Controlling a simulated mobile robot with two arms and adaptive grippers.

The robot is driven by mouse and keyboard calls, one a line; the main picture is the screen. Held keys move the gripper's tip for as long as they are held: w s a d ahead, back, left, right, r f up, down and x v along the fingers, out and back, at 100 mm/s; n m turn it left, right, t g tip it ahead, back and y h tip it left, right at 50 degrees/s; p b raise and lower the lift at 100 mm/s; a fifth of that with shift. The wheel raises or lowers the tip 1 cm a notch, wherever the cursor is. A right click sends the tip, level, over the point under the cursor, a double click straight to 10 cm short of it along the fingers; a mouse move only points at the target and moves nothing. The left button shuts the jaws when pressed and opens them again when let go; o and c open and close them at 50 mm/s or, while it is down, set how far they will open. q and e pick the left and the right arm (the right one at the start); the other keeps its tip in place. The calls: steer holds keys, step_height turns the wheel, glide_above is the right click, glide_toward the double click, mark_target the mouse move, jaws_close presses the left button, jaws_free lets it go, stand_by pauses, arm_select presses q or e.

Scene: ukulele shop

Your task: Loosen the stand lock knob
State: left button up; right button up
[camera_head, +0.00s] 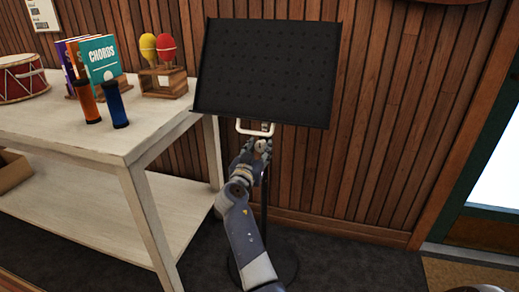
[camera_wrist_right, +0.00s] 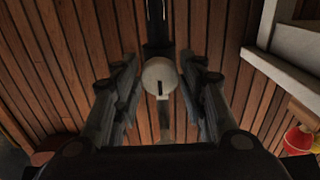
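The music stand has a black perforated desk (camera_head: 268,70) in front of the wood wall, with a dark pole below it. The lock knob (camera_wrist_right: 160,76) is a pale round disc with a dark slot mark, in the middle of the right wrist view. My right gripper (camera_head: 258,146) is just under the desk, at the pole. In the wrist view its two fingers (camera_wrist_right: 159,62) are spread to either side of the knob, with a visible gap on both sides. In the head view the fingers largely hide the knob. My left gripper is not in view.
A pale loop bracket (camera_head: 243,131) hangs under the desk, close above my right gripper. A white table (camera_head: 160,125) stands at left with books (camera_head: 101,58), two maracas (camera_head: 166,48), tubes (camera_head: 115,104) and a drum (camera_head: 22,78).

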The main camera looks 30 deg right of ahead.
steer(key=c, duration=0.4)
steer(key=shift+n, duration=2.1)
steer(key=n+p, duration=0.2)
steer(key=n, duration=0.4)
steer(key=shift+r+p, duration=0.2)
steer(key=shift+p, duration=0.1)
steer(key=n+p, duration=0.2)
steer(key=n, duration=0.2)
steer(key=shift+n, duration=0.4)
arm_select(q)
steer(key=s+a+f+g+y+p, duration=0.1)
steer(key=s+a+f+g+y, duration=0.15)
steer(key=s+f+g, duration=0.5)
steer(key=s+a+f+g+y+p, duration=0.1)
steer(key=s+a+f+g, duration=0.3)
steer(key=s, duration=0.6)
arm_select(e)
steer(key=shift+n, duration=1.2)
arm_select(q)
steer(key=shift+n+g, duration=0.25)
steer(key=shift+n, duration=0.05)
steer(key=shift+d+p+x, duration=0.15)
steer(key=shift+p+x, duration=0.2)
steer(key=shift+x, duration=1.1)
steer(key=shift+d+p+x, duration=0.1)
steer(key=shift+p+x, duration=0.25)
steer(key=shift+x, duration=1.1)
arm_select(e)
steer(key=shift+f+n, duration=0.1)
steer(key=shift+n, duration=1.3)
